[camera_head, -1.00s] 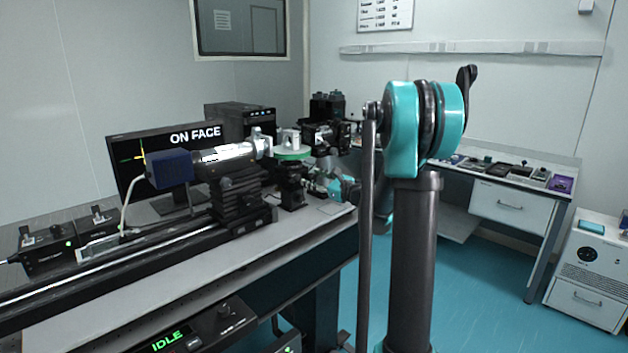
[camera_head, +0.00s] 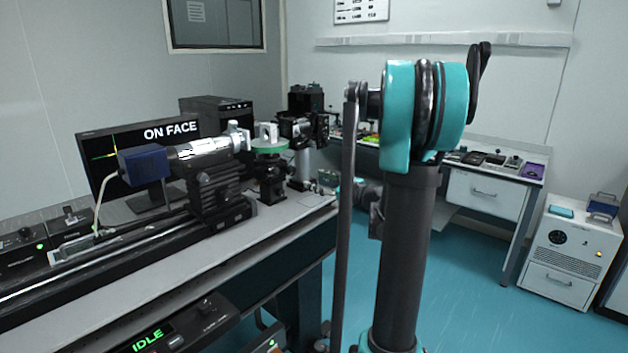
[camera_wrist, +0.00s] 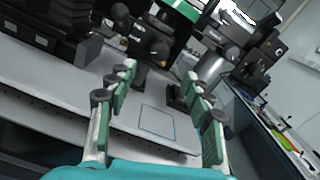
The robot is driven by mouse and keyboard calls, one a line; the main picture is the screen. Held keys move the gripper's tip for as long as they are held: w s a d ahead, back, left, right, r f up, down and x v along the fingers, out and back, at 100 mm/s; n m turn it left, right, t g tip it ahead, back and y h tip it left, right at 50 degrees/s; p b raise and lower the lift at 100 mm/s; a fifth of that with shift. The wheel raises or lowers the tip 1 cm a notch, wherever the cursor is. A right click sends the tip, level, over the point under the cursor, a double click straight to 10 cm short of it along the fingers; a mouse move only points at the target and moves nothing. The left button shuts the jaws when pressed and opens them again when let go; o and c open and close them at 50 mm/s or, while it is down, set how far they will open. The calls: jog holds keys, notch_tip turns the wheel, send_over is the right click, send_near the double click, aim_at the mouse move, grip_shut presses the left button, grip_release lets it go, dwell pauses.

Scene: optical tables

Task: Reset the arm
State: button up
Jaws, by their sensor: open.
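My gripper (camera_wrist: 160,88) shows in the wrist view with its two green-padded fingers spread apart. Nothing is between them. It faces the edge of the optical table (camera_wrist: 75,80), with the optics posts beyond the fingertips. In the head view my arm (camera_head: 405,240) stands upright at the centre right, its teal joint at the top. The gripper itself is hidden or too small to tell there; part of my arm shows behind the column, beside the table end.
The optical table (camera_head: 200,258) carries a blue-ended camera (camera_head: 144,166), a green-rimmed round stage (camera_head: 269,147) and a monitor (camera_head: 100,150) reading ON FACE. A side bench (camera_head: 487,195) and white cabinet (camera_head: 560,262) stand right. Blue floor (camera_head: 465,290) between is clear.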

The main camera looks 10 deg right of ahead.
jog(key=s+a+f+n+g+h, duration=0.2)
jog(key=s+a+f+n+g, duration=0.25)
jog(key=s+f+n, duration=0.3)
jog(key=s+a+f+n+g+h, duration=0.2)
jog(key=s+a+f+n+g, duration=0.1)
jog(key=s+a+f+n, duration=0.5)
jog(key=s+d+f+n+g+h, duration=0.1)
jog(key=s+d+f+n+h, duration=0.2)
jog(key=s, duration=0.5)
jog(key=s+d+f+n+g+h, duration=0.2)
jog(key=s+d+f+n+h, duration=0.1)
jog(key=s+d+n, duration=0.3)
jog(key=shift+s+d+f+n+h, duration=0.25)
jog(key=shift+s+f+n, duration=0.2)
jog(key=shift+s+f, duration=0.5)
jog(key=shift+s+r, duration=0.1)
jog(key=shift+r, duration=0.05)
